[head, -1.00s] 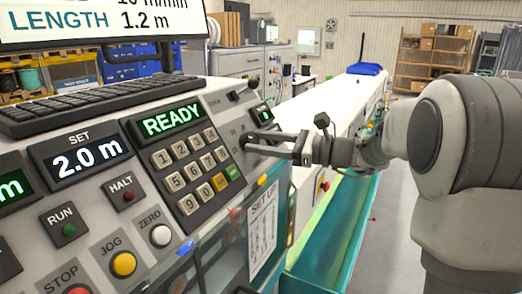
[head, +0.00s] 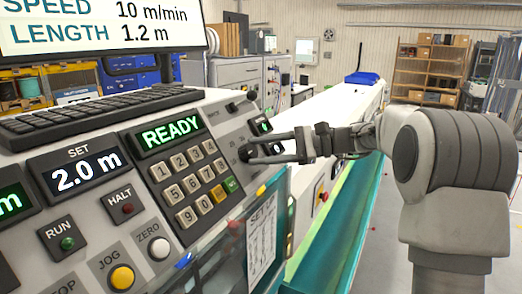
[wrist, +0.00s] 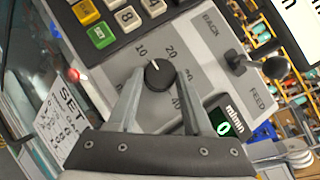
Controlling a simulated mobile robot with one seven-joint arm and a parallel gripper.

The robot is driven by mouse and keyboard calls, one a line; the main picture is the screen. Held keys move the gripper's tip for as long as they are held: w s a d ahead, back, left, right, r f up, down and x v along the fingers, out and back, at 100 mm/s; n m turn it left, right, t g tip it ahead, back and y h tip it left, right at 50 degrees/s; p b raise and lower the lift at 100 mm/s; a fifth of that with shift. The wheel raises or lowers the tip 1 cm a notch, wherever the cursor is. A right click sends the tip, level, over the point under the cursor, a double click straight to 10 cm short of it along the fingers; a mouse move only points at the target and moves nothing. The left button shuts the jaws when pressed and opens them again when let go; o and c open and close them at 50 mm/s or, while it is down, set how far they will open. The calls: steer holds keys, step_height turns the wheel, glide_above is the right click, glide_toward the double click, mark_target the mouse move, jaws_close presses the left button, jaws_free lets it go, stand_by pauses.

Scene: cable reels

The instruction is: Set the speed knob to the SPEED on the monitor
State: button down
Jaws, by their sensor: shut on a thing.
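The monitor (head: 100,22) at the top left of the head view reads SPEED 10 m/min and LENGTH 1.2 m. The black speed knob (wrist: 158,75) shows in the wrist view with marks 10, 20, 30 and 40 around it. Its white pointer is close to the 10, slightly on the 20 side. My gripper (wrist: 158,78) is shut on the knob, one finger on each side. In the head view my gripper (head: 246,146) reaches the panel from the right, and its fingers mostly hide the knob. The m/min display (wrist: 224,123) reads 0.
A lever (wrist: 268,67) between BACK and FEED stands near the knob. The keypad (head: 195,182) lies left of my gripper, under a READY display (head: 170,133). RUN, HALT, JOG and ZERO buttons are further left. A keyboard (head: 95,115) lies above.

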stand_by(0.3)
steer(key=shift+c, duration=1.6)
jaws_free()
steer(key=v, duration=1.7)
steer(key=shift+d, duration=0.25)
